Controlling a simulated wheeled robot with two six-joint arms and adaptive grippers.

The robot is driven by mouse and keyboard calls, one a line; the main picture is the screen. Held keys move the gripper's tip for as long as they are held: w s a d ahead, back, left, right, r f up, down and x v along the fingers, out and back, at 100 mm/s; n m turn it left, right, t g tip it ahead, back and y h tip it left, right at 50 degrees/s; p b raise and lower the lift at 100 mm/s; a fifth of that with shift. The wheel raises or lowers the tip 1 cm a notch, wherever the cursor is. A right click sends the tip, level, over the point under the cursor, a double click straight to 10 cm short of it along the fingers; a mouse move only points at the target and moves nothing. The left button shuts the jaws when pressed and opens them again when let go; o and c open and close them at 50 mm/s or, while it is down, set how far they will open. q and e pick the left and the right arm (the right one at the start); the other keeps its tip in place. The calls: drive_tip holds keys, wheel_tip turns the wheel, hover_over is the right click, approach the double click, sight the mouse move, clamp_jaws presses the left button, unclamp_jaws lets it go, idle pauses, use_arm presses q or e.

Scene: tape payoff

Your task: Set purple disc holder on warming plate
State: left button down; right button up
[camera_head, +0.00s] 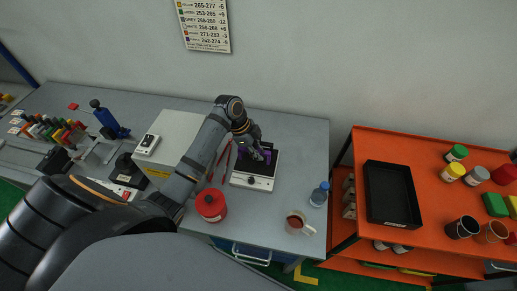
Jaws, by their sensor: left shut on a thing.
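The warming plate (252,181) is a small white unit with a black top and a dark knob on its front. It sits on the grey bench near the bench's right end. My left gripper (261,154) reaches over the black top from the left and is shut on the purple disc holder (267,156). The holder is low over the plate's black top, partly hidden by the fingers. I cannot tell whether it touches the plate. My right gripper is not in view.
A red canister (211,205) stands left of the plate's front. A mug (298,222) and a blue bottle (319,194) stand to the right. A pale box (172,140) lies under my left arm. An orange cart (430,205) holds a black tray (391,194).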

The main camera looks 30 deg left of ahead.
use_arm(q)
drive_tip(key=f, duration=0.1)
drive_tip(key=b, duration=0.1)
drive_tip(key=f, duration=0.1)
drive_tip(key=shift+w+a+f+b, duration=0.25)
drive_tip(key=shift+w+f+b, duration=0.1)
drive_tip(key=shift+b, duration=0.05)
drive_tip(key=f+b, duration=0.2)
drive_tip(key=f, duration=0.1)
drive_tip(key=shift+w, duration=0.2)
drive_tip(key=shift+f+b, duration=0.2)
drive_tip(key=shift+b, duration=0.15)
drive_tip(key=shift+f, duration=0.1)
drive_tip(key=shift+s, duration=0.1)
drive_tip(key=shift+p, duration=0.3)
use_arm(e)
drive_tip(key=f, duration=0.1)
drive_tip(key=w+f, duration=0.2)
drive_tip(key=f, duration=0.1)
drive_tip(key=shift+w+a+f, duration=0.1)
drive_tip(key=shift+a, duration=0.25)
use_arm(q)
drive_tip(key=shift+f, duration=0.4)
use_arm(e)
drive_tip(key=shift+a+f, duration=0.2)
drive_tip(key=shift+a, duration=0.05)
